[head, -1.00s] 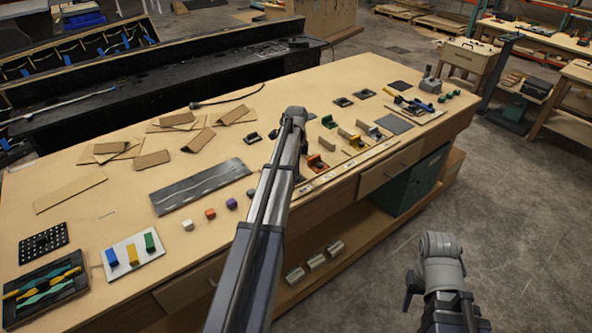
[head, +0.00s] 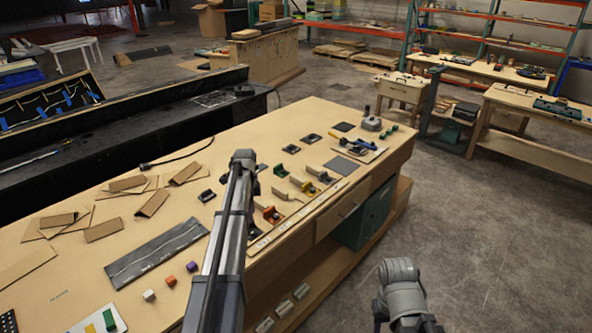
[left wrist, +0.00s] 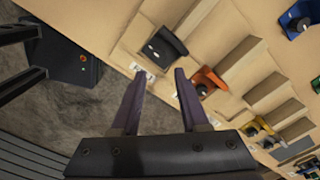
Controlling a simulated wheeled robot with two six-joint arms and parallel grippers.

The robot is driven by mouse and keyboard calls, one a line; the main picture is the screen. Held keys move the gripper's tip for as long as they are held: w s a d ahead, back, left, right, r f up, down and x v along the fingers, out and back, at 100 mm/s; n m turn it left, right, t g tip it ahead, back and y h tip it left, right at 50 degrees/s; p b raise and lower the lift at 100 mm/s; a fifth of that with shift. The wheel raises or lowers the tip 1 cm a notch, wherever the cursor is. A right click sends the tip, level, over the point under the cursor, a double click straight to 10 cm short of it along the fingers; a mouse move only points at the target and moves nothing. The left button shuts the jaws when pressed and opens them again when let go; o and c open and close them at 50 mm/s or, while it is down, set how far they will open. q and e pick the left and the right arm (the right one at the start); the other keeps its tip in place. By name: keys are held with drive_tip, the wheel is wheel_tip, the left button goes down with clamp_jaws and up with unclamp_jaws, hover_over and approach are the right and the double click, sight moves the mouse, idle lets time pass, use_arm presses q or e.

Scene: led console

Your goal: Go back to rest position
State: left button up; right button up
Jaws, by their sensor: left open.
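My left arm reaches from the bottom of the head view over the workbench (head: 330,115), its end above the row of coloured connectors. In the left wrist view my left gripper (left wrist: 160,74) is open, with its two dark fingers apart and nothing between them. Its fingertips are near the bench's front edge, close to a black connector block (left wrist: 162,48) and an orange one (left wrist: 208,82). The orange block (head: 270,214) also shows in the head view, right of my arm. My right arm shows at the lower right, over the floor beside the bench; its gripper cannot be made out.
Small coloured cubes (head: 171,281) and a grey strip (head: 155,250) lie left of my left arm. Cardboard pieces (head: 103,231) lie further back. Tools (head: 350,143) lie at the bench's far end. Open concrete floor (head: 480,230) is on the right, with side tables (head: 530,125) beyond.

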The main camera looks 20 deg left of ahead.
use_arm(q)
drive_tip(key=shift+d, duration=0.1)
drive_tip(key=s+d+f+n+b, duration=0.2)
drive_tip(key=s+d, duration=0.2)
drive_tip(key=d, duration=0.7)
drive_tip(key=s+d+f+n+b, duration=0.2)
drive_tip(key=s+d, duration=0.3)
drive_tip(key=d, duration=0.5)
drive_tip(key=s+d+f+n+b, duration=0.2)
drive_tip(key=s+d+n, duration=0.1)
drive_tip(key=s+d, duration=0.5)
drive_tip(key=s+d+f+n+y+b, duration=0.1)
drive_tip(key=s+d+f+n+b, duration=0.1)
drive_tip(key=s+d, duration=0.7)
drive_tip(key=shift+s+d+n, duration=0.25)
drive_tip(key=shift+s+n, duration=0.15)
drive_tip(key=shift+s, duration=0.65)
